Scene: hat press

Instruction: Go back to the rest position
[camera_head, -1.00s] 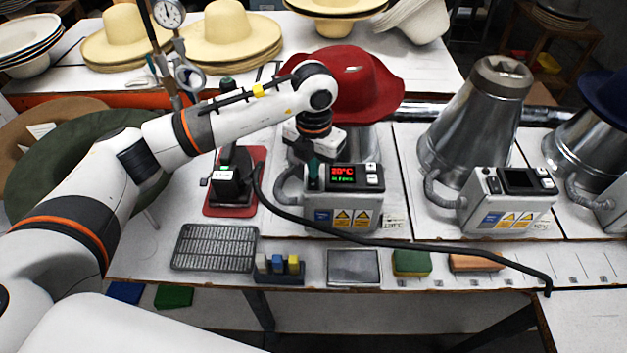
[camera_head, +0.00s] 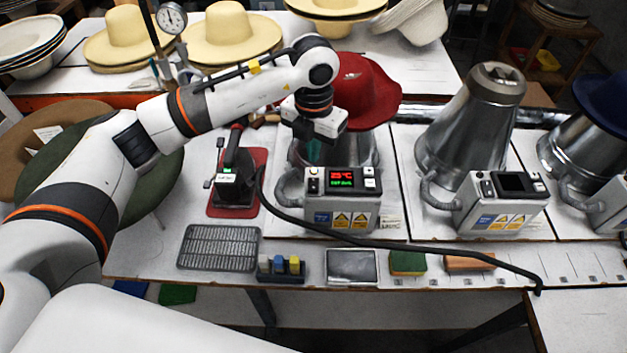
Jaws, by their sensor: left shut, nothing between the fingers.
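My left gripper (camera_head: 316,150) points down in front of the metal form under the red hat (camera_head: 368,92), above the control box (camera_head: 342,198) with the lit display. Its fingers are small and partly lost against the form; they are shut and hold nothing. The box display reads about 25°C in red, with a green line below. The red hat sits on its metal form, partly behind my left wrist. My right gripper is not in view.
A steam iron (camera_head: 235,180) stands on a red pad, left of the control box. A black hose (camera_head: 420,248) runs across the table front. A bare metal cone (camera_head: 470,125) stands to the right. A grey grid tray (camera_head: 218,248) lies at front left.

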